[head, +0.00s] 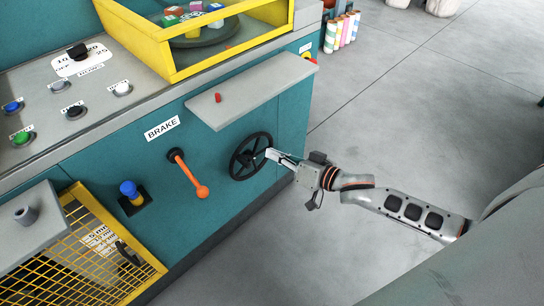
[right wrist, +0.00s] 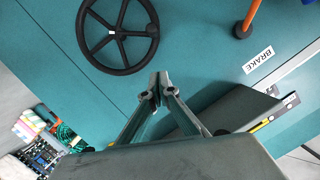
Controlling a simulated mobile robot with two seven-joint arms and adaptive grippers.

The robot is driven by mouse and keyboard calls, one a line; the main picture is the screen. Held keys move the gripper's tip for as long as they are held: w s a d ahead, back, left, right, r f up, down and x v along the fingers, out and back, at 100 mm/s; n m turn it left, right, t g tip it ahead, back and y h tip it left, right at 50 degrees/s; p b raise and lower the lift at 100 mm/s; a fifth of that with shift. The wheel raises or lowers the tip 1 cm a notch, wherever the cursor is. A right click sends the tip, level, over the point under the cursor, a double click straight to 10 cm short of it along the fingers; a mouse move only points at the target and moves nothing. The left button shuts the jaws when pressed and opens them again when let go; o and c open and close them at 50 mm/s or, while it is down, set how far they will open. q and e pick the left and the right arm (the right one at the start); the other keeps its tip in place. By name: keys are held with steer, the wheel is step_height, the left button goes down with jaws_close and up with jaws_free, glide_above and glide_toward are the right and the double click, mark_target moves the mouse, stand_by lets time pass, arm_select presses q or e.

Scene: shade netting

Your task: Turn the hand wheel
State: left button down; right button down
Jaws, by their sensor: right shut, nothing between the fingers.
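The black hand wheel (head: 239,164) is mounted on the teal front panel of the machine, below a grey shelf. It is spoked and has a light spot at its hub. My right gripper (head: 270,154) comes in from the right and covers part of the wheel's right side in the head view. My left gripper is not in view.
The grey shelf (head: 250,92) juts out above the wheel. An orange-tipped lever (head: 187,173) under a BRAKE label is left of it. A blue knob (head: 130,190) and yellow mesh guard (head: 70,270) lie further left. Open grey floor (head: 420,100) is at right.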

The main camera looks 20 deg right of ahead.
steer(key=w+a+f+b, duration=0.1)
steer(key=w, duration=0.1)
steer(key=w+a+f+b, duration=0.1)
steer(key=w+a+f, duration=0.1)
steer(key=w+a+f+b, duration=0.1)
steer(key=w, duration=0.1)
steer(key=shift+w+a+f, duration=0.1)
steer(key=shift+a+f, duration=0.2)
steer(key=shift+a, duration=0.1)
steer(key=shift+a+f, duration=0.15)
steer(key=shift+f, duration=0.1)
steer(key=shift+a, duration=0.15)
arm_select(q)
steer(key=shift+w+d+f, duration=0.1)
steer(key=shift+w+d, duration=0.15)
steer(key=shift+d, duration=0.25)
